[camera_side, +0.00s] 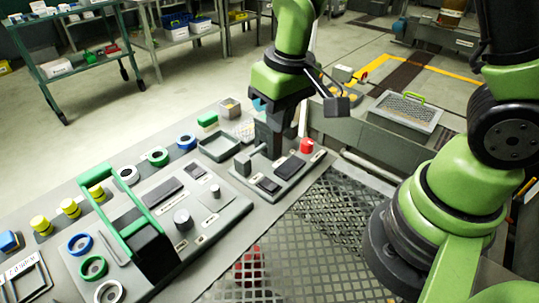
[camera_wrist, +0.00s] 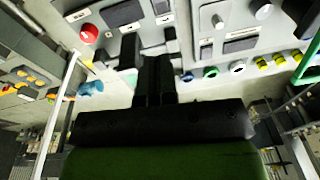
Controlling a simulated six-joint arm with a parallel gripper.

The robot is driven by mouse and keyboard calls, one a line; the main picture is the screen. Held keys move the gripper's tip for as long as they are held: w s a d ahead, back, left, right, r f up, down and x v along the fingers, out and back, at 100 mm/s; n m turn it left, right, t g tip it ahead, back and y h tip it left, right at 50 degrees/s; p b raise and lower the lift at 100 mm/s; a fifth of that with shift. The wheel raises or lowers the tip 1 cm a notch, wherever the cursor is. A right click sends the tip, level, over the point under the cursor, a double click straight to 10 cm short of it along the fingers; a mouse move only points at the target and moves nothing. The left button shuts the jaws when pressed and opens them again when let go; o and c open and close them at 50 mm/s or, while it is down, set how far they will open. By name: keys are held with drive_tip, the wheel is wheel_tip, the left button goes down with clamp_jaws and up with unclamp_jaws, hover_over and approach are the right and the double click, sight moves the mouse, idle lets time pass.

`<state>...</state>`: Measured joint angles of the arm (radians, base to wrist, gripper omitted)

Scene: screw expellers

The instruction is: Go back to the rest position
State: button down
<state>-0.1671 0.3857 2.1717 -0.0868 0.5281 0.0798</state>
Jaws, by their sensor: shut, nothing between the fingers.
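My gripper (camera_side: 272,150) points down at the small control panel (camera_side: 290,188) on the bench. Its dark fingers are together with nothing between them; they also show in the wrist view (camera_wrist: 153,75). In the side view the fingers overlap the back of this panel, and I cannot tell whether they touch it. A red button (camera_side: 306,146) is just right of the gripper, and it shows at upper left in the wrist view (camera_wrist: 89,33). The gripper hides part of the panel and of the bench behind it.
A larger panel (camera_side: 235,208) with a grey knob (camera_side: 182,219) and a green handle (camera_side: 110,215) stands to the left. Several coloured rings and yellow knobs (camera_side: 70,208) line the bench. A mesh grating (camera_side: 310,255) lies in front. A mesh-topped box (camera_side: 405,110) stands at right.

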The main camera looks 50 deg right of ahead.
drive_tip(key=s+d+r+m+t+y, duration=0.1)
drive_tip(key=s+r+t, duration=0.4)
drive_tip(key=s+r, duration=0.7)
wheel_tip(320, 180, up, 3)
drive_tip(key=shift+s+d+r+m+t+y, duration=0.1)
drive_tip(key=shift+s+d+m+t+y, duration=0.25)
drive_tip(key=shift+d+m, duration=0.45)
drive_tip(key=shift+w+a+m, duration=0.15)
drive_tip(key=shift+a+m, duration=0.05)
drive_tip(key=shift+m, duration=0.1)
drive_tip(key=w+a+f+m+g+h, duration=0.2)
drive_tip(key=w+f+m+g, duration=0.6)
drive_tip(key=w+f+m, duration=0.5)
wheel_tip(320, 180, down, 2)
drive_tip(key=shift+w+a+f+m, duration=0.1)
drive_tip(key=shift+w+a+m, duration=0.3)
drive_tip(key=shift+w, duration=0.55)
drive_tip(key=shift+g, duration=0.25)
